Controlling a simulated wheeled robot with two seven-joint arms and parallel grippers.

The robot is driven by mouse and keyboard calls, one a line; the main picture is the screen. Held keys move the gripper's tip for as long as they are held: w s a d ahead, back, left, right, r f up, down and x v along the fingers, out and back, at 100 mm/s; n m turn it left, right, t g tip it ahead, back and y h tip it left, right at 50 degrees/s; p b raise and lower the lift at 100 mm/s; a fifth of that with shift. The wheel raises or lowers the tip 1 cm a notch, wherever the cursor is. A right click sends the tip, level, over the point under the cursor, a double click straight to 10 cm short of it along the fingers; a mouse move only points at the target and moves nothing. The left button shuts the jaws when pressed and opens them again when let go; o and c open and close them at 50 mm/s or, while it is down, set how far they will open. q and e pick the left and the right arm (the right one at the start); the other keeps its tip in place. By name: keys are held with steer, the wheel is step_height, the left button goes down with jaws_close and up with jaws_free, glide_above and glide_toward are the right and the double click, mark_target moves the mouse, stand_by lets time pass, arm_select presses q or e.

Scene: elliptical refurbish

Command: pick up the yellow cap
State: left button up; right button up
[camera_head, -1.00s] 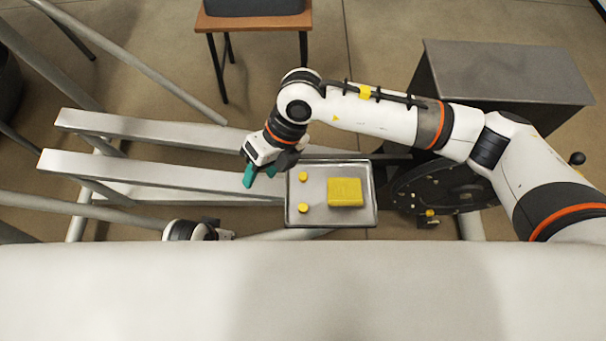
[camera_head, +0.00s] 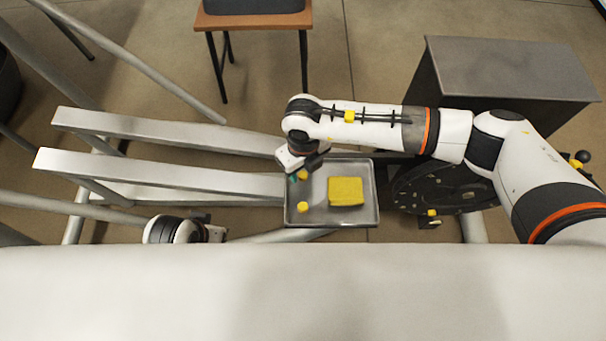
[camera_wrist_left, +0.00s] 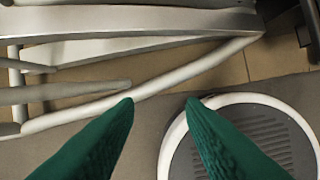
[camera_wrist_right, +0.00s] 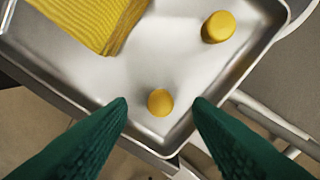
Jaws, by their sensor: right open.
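Two yellow caps sit on the metal tray (camera_head: 345,218). In the head view the far cap (camera_head: 302,174) is partly hidden by my right gripper (camera_head: 295,177), which is over the tray's far left corner. The near cap (camera_head: 303,206) is clear of it. In the right wrist view one cap (camera_wrist_right: 160,102) lies between and just beyond the green fingertips of my right gripper (camera_wrist_right: 160,103), which is open and empty. The other cap (camera_wrist_right: 218,27) is farther off at the upper right. My left gripper (camera_wrist_left: 160,102) is open and empty, away from the tray.
A yellow folded cloth or sponge (camera_head: 346,191) lies on the tray right of the caps. White rails (camera_head: 180,178) run left of the tray. A grey box (camera_head: 510,70) stands at the back right, and a wooden stool (camera_head: 250,20) at the back.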

mark_target(303, 176)
step_height(303, 176, down, 2)
steer(key=shift+f, duration=0.1)
arm_select(q)
steer(key=shift+v, duration=0.8)
steer(key=shift+w, duration=0.1)
arm_select(e)
jaws_close()
